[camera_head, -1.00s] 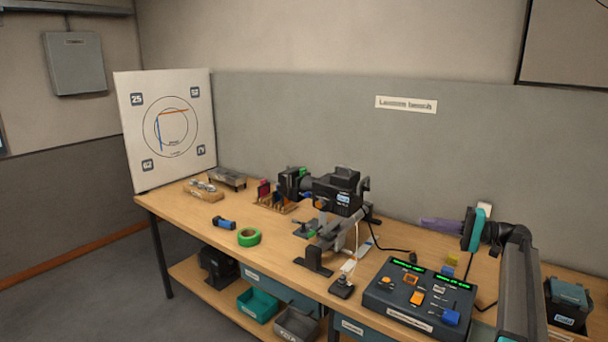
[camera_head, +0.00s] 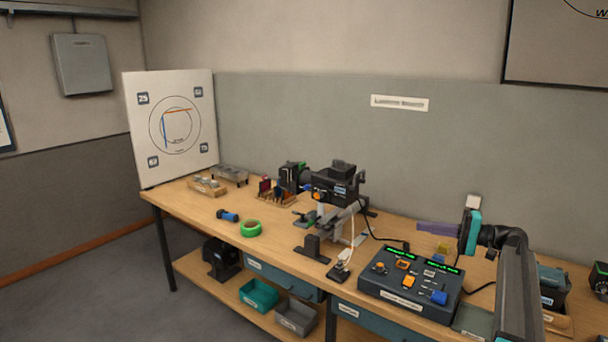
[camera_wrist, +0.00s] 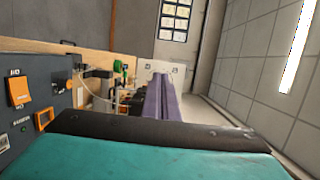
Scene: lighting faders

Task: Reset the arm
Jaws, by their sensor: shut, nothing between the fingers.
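My gripper (camera_head: 424,228) is at the right of the head view, at the end of my arm, with purple fingers pointing left above the bench. The fingers are closed together and nothing shows between them. In the wrist view the purple fingers (camera_wrist: 158,98) lie side by side, pointing away over the bench. The control desk (camera_head: 405,288) with green displays, orange buttons and a blue knob sits on the bench below and left of my gripper. Part of the desk (camera_wrist: 30,108) shows at the left of the wrist view. My gripper is apart from it.
A black lamp fixture (camera_head: 336,186) on a rail stands left of the desk, with a cable between. Green tape (camera_head: 251,229) and a blue cylinder (camera_head: 228,215) lie on the bench (camera_head: 200,219). A white target board (camera_head: 170,130) stands at the far left end. A dark bin stands behind my arm.

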